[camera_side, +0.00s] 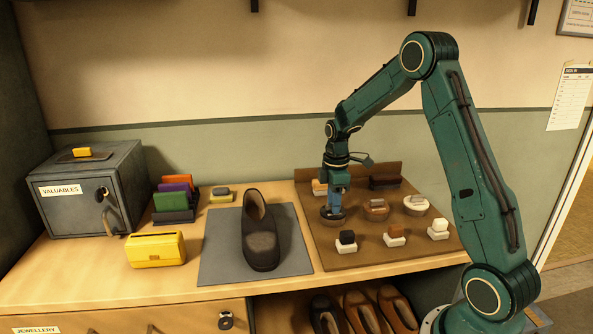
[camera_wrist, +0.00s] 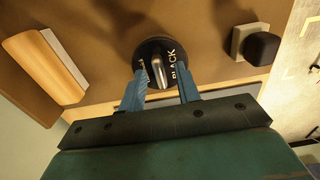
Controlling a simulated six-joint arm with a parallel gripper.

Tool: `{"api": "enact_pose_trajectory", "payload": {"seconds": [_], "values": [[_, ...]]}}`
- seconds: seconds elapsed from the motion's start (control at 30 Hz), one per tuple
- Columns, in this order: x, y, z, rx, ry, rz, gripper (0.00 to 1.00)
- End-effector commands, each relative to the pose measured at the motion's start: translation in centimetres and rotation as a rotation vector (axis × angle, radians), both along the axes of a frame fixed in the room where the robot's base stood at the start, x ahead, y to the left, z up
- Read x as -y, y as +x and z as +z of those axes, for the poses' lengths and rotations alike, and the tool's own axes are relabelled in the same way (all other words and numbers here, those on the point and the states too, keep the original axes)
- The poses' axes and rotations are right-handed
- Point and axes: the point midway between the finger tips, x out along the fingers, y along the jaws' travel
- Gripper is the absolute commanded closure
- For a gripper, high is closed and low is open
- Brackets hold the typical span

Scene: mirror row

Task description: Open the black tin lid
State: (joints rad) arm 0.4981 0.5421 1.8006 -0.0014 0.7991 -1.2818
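The black tin (camera_side: 333,215) stands on the brown tray (camera_side: 340,264) at the right of the bench, under my gripper (camera_side: 333,203). In the wrist view its round dark lid (camera_wrist: 152,47) carries the word BLACK and a raised metal handle (camera_wrist: 158,72). My gripper's blue fingers (camera_wrist: 161,82) are apart, one on each side of the handle, with a gap showing to it. Their tips overlap the lid's near edge. I cannot tell whether they touch the lid.
A brown tin (camera_side: 376,210) and a pale tin (camera_side: 416,206) stand to the right. Small daubers on white blocks (camera_side: 346,241) line the tray's front. In the wrist view, a wooden brush (camera_wrist: 45,65) lies left. A dark shoe (camera_side: 260,235) stands on a grey mat (camera_side: 220,260).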

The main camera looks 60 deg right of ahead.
Motion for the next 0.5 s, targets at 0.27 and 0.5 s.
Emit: {"api": "enact_pose_trajectory", "payload": {"seconds": [0.27, 0.5], "values": [[0.00, -0.01, -0.32, 0.000, 0.000, 0.000, 0.67], [-0.01, -0.01, -0.30, 0.000, 0.000, 0.000, 0.99]]}}
